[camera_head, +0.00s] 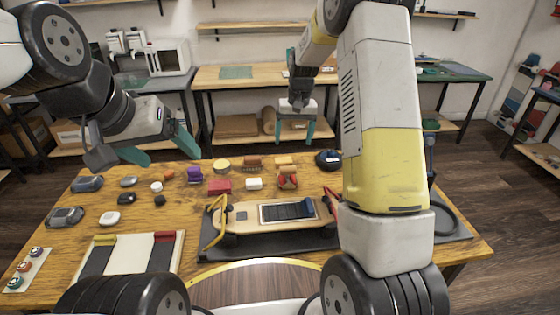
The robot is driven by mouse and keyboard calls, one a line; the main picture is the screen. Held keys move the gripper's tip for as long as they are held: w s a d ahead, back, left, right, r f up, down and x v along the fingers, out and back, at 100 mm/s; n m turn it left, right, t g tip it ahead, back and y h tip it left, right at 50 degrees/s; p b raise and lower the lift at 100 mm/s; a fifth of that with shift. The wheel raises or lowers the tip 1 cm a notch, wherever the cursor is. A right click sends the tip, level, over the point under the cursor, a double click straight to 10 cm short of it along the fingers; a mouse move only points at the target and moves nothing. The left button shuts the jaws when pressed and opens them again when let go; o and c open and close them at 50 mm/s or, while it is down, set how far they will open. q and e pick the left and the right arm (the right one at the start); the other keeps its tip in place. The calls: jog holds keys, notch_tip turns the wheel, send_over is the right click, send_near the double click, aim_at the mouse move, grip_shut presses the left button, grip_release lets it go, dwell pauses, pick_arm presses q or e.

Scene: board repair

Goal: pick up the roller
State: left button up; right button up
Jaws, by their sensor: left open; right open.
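I cannot tell for certain which object is the roller. A small red and tan tool (287,180) lies behind the skateboard and may be it. The skateboard deck (240,216) lies on a dark mat (205,245), with a partly dark panel (280,212) on top. My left gripper (160,151) is open and empty, above the back left of the table. My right gripper (296,130) is open and empty, its fingers pointing down beyond the table's back edge in the picture. My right arm hides the table's right part.
The wooden table (150,222) holds several small items, including a purple one (195,175), a red block (219,186) and a dark round one (328,159). A striped board (128,258) lies front left. Workbenches (212,80) stand along the wall.

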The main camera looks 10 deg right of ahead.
aim_at(288, 166)
jog(key=shift+g+h, duration=0.4)
jog(key=shift+g, duration=0.2)
jog(key=w+f, duration=0.1)
jog(key=f, duration=0.4)
jog(key=w+f, duration=0.1)
jog(key=f, duration=0.4)
jog(key=w+a+f, duration=0.1)
jog(key=w+f, duration=0.1)
jog(key=f, duration=0.3)
jog(key=shift+f, duration=0.1)
notch_tip(288, 166, down, 5)
jog(key=shift+f, duration=0.15)
jog(key=c, duration=1.4)
